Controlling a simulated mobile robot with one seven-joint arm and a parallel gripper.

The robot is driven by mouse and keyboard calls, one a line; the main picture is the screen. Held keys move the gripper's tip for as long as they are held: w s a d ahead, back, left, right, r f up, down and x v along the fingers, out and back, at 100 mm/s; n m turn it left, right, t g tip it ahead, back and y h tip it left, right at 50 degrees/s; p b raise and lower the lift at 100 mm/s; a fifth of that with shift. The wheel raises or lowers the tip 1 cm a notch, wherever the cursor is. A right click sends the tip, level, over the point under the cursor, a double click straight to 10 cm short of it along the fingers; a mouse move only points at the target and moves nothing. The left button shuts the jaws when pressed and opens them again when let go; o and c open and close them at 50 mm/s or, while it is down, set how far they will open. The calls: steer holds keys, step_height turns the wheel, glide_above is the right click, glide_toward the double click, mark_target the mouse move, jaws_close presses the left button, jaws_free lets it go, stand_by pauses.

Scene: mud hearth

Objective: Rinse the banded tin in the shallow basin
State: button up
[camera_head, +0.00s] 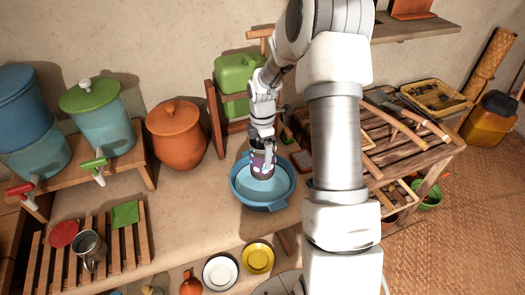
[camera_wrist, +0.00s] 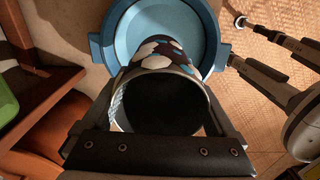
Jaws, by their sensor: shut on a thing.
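The banded tin (camera_head: 262,162) is dark with purplish and pale patches in the head view. In the wrist view the tin (camera_wrist: 160,52) shows a blue, white and dark pattern, a pale metal rim and a dark open mouth towards the camera. My gripper (camera_head: 262,143) is shut on the tin, with a finger on each side of it in the wrist view (camera_wrist: 155,105). The shallow basin (camera_head: 248,203) is blue, with side handles and a light blue inside. The tin is over or in its back part; I cannot tell whether it touches the basin's bottom.
A green canister (camera_head: 236,75) in a wooden frame stands behind the basin. An orange clay pot (camera_head: 176,136) and a teal dispenser (camera_head: 101,120) stand left. White (camera_head: 221,272) and yellow (camera_head: 257,258) dishes lie in front. A slatted wooden rack (camera_head: 395,135) is at right, partly behind my arm.

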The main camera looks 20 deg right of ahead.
steer(key=shift+f+b, duration=3.35)
steer(key=shift+f, duration=1.55)
steer(key=shift+r, duration=0.15)
steer(key=shift+r+p, duration=4.35)
steer(key=shift+r, duration=1.35)
steer(key=shift+a, duration=0.1)
